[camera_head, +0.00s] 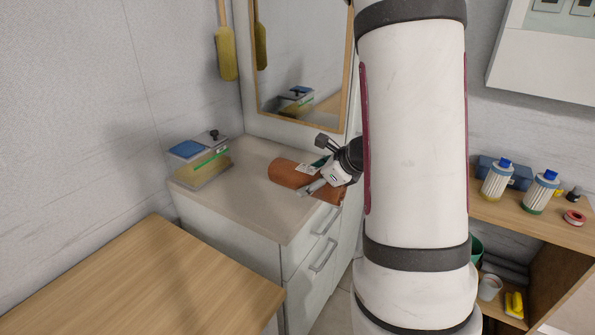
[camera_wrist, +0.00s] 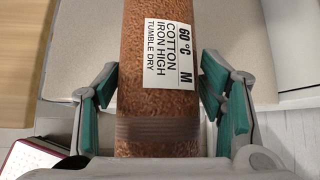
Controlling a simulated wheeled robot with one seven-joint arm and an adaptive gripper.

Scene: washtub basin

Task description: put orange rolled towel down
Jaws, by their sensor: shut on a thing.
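The orange rolled towel (camera_head: 287,173) is a brown-orange roll over the right part of the pale cabinet top (camera_head: 241,207). I cannot tell whether it rests on the surface or is just above it. My gripper (camera_head: 316,182) is at the towel's right end, near the cabinet's right edge, and is shut on it. In the wrist view the towel (camera_wrist: 155,110) runs lengthwise between the green-padded fingers of my gripper (camera_wrist: 160,85), and a white care label shows on it. My arm hides part of the area to the right.
A clear box (camera_head: 203,165) with a blue item on its lid stands at the cabinet's back left. A mirror (camera_head: 299,70) is behind. A wooden table (camera_head: 150,280) is in front at left. A shelf (camera_head: 540,215) with filter-like cylinders is at right. The cabinet top's middle is clear.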

